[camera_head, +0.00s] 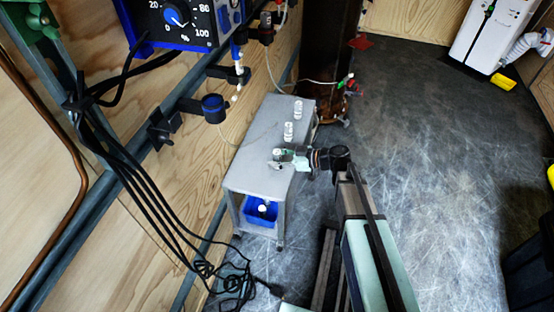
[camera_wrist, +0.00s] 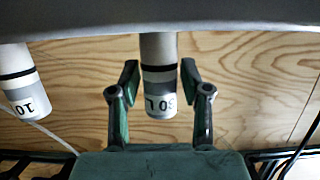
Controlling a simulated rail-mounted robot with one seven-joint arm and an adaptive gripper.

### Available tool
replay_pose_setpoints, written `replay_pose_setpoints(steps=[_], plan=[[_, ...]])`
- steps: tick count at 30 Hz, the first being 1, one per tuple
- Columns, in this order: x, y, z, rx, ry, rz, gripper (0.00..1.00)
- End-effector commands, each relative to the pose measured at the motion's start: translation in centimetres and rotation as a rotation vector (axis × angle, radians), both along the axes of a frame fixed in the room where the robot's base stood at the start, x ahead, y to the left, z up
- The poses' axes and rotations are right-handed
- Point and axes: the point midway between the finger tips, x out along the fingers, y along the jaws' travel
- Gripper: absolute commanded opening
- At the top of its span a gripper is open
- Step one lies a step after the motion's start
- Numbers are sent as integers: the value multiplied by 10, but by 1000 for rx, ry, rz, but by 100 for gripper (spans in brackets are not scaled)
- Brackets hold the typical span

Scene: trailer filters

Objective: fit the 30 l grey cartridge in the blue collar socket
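The 30 L cartridge (camera_wrist: 160,90) is a pale cylinder with a dark band and a grey label, standing on the grey cabinet top (camera_head: 258,172). In the head view it is small and partly covered by my gripper (camera_head: 287,156). In the wrist view my gripper (camera_wrist: 159,70) is open, with one finger on each side of the cartridge and narrow gaps showing. A socket with a blue collar (camera_head: 213,103) sits on a black bracket on the wall rail, left of the cabinet. It looks empty, but its inside is too small to be sure.
A cartridge marked 10 (camera_wrist: 18,85) stands beside the 30 L one. Two white cartridges (camera_head: 288,131) (camera_head: 298,109) stand farther back on the cabinet. A blue bin (camera_head: 260,210) holds a white item below. Black cables (camera_head: 150,190) hang along the wall.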

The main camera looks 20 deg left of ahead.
Motion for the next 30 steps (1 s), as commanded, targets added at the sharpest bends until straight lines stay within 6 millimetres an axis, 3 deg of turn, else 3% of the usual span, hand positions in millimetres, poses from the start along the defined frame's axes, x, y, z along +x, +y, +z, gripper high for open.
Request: replay_pose_setpoints(steps=[1, 3, 14, 20, 26, 30], plan=[[0, 0, 0, 0, 0, 0, 19], [0, 0, 0, 0, 0, 0, 0], [0, 0, 1, 0, 0, 0, 0], [0, 0, 11, 0, -1, 0, 0], [-1, 0, 40, 1, -2, 0, 0], [-1, 0, 73, 1, -4, 1, 0]])
